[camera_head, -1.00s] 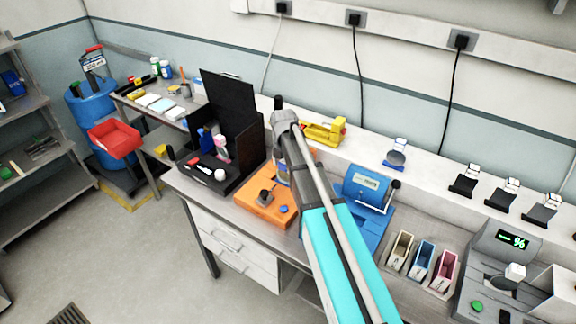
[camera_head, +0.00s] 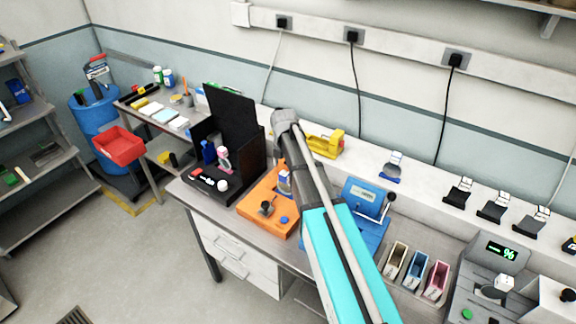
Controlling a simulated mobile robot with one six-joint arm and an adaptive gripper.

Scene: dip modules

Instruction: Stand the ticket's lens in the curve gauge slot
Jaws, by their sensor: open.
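My arm reaches from the bottom of the head view up over the bench, and its far joint is near the middle. My gripper is not visible; the arm links may hide it. A blue device (camera_head: 364,198) with a small display and a lever stands right of the arm. It may be the curve gauge, but I cannot make out its slot. A small holder (camera_head: 392,167) with a pale card and a blue part stands on the back ledge. I cannot tell which thing is the ticket's lens.
An orange device (camera_head: 262,209) and a black open-sided booth (camera_head: 240,151) stand left of the arm. A yellow device (camera_head: 329,144) is behind it. Small bins (camera_head: 416,270) and a grey meter (camera_head: 482,262) are at right. Several black holders line the ledge (camera_head: 425,177).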

